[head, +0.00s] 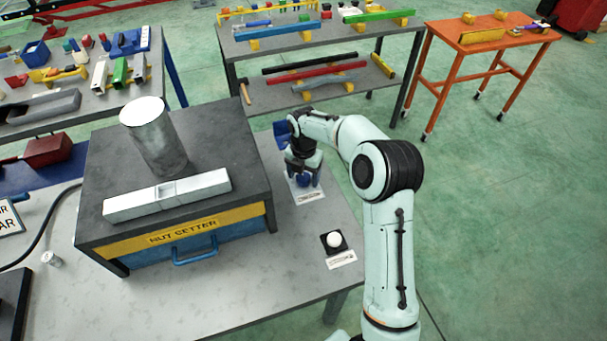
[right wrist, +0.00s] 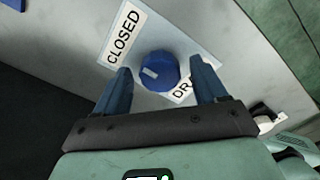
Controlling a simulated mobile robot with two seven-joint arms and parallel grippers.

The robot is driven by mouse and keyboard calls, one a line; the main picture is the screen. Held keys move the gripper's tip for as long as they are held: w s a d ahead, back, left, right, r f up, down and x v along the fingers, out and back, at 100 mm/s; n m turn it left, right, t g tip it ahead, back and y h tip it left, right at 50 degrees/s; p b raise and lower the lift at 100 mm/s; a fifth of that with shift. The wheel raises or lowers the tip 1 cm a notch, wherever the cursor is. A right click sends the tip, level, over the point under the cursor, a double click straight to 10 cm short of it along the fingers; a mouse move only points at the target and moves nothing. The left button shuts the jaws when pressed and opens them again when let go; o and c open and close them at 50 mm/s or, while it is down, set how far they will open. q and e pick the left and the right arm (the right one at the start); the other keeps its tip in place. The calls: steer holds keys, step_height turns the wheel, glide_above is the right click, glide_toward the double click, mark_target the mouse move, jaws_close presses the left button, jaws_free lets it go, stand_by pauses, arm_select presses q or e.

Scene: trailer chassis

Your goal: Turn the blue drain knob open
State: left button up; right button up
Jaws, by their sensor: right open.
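The blue drain knob (right wrist: 158,72) sits on a pale plate (right wrist: 190,40) with a "CLOSED" label on one side and a partly hidden label starting "DR" on the other. The light mark on the knob points toward the left, near the "CLOSED" label's lower end. My right gripper (right wrist: 165,88) is open, with one blue finger on each side of the knob; I cannot tell whether they touch it. In the head view the knob (head: 304,180) is partly hidden under the right gripper (head: 304,172). My left gripper is not in view.
A nut getter box (head: 258,185) stands left of the knob, with a metal cylinder (head: 155,145) and a light bar (head: 168,195) on top. A white button (head: 334,239) is nearer on the same table. Several tool tables stand behind.

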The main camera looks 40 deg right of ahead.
steer(key=shift+c, duration=0.3)
steer(key=c, duration=1)
